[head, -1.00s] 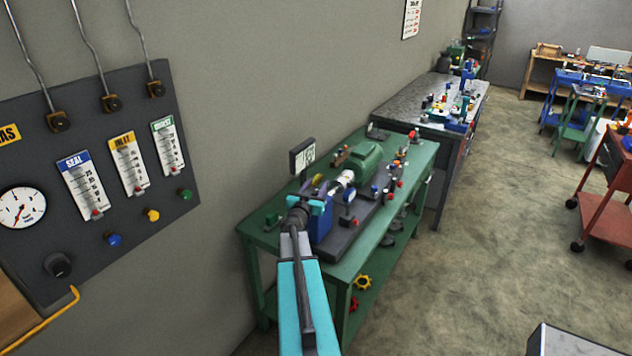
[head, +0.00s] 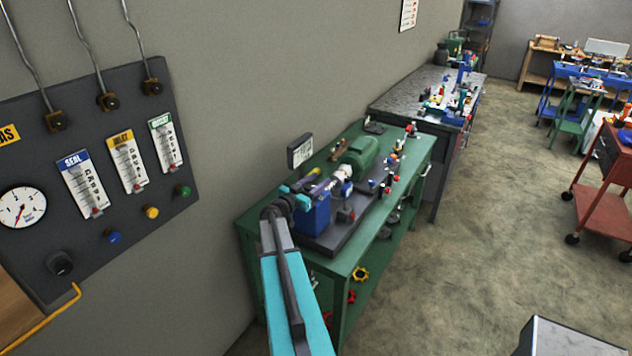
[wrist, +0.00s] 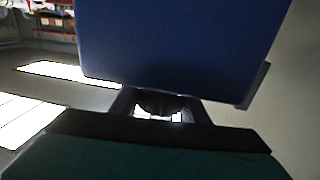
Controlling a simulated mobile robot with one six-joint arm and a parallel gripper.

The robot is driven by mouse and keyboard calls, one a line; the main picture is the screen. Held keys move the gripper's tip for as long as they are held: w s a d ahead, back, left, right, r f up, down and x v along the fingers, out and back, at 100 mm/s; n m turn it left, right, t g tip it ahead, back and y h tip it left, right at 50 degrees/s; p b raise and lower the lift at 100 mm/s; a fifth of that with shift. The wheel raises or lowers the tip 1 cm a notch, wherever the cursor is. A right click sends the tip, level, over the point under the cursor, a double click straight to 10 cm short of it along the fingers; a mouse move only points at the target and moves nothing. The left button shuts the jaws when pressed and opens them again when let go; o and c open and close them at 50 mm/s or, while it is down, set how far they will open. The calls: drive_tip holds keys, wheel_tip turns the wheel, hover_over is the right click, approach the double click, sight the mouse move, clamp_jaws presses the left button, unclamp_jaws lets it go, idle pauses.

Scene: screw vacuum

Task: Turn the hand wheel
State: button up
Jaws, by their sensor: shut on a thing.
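My gripper (head: 292,198) is at the near left end of the green bench, beside the blue housing (head: 314,214) of a pump set. Its teal fingers are shut on a small dark part that I take to be the hand wheel. In the wrist view that dark rounded part (wrist: 160,103) shows between the dark fingers, below the large blue housing (wrist: 180,45). Most of the wheel is hidden by the gripper and wrist, so its rim and its turn angle cannot be made out.
The green bench (head: 352,252) carries a green motor (head: 358,157), a small display (head: 300,150) and several coloured knobs. A yellow wheel (head: 360,274) is on its lower side. A gauge panel (head: 92,236) hangs on the left wall. The floor (head: 450,260) to the right is open.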

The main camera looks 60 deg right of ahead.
drive_tip(key=shift+s+r+m+g, duration=0.1)
drive_tip(key=shift+s+m+g, duration=0.15)
drive_tip(key=shift+m+g, duration=0.75)
drive_tip(key=shift+g, duration=0.4)
drive_tip(key=o, duration=1.1)
drive_tip(key=shift+a, duration=0.1)
drive_tip(key=shift+a+b, duration=0.35)
drive_tip(key=shift+a, duration=0.1)
drive_tip(key=b+v, duration=0.1)
drive_tip(key=v, duration=0.3)
drive_tip(key=b+v, duration=0.2)
drive_tip(key=v, duration=0.2)
drive_tip(key=b+v, duration=0.2)
drive_tip(key=v, duration=0.3)
drive_tip(key=shift+r, duration=0.2)
